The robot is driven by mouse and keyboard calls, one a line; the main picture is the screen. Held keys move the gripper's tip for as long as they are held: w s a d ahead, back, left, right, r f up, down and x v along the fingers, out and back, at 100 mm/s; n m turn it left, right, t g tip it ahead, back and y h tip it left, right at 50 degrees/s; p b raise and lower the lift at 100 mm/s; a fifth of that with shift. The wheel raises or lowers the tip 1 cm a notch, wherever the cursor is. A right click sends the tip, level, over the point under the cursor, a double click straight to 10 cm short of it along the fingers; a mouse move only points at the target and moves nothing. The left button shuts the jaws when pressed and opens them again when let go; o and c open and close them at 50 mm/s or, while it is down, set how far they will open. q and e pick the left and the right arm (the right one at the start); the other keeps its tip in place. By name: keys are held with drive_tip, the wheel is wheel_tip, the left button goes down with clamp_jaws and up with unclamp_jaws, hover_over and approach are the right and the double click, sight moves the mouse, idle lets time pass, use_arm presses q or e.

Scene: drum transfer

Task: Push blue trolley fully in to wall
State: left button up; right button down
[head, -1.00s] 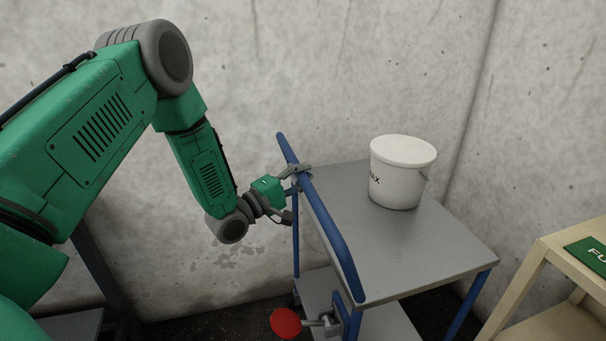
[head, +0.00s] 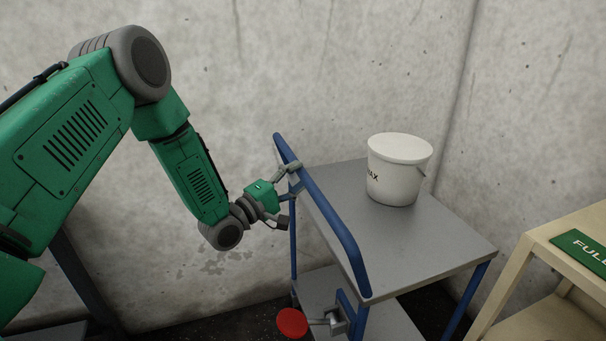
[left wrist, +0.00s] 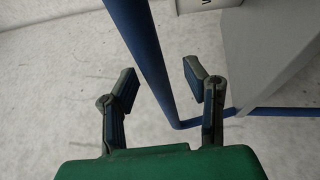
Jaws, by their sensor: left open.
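The blue trolley has a grey top (head: 385,250) and a blue push handle (head: 335,222) on its left side. It stands near the concrete back wall (head: 380,70); whether it touches the wall cannot be told. My left gripper (head: 291,179) is at the far upper part of the handle. In the left wrist view my open fingers (left wrist: 160,82) lie on either side of the blue handle bar (left wrist: 143,50), with gaps visible between. My right gripper is not in view.
A white lidded bucket (head: 397,172) stands on the trolley top. A red round knob (head: 292,323) sits below the handle. A beige table (head: 540,258) with a green sign (head: 585,250) stands at the right, close to the trolley. A wall corner is behind.

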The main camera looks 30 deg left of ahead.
use_arm(q)
drive_tip(key=v, duration=0.9)
drive_tip(key=shift+s, duration=0.35)
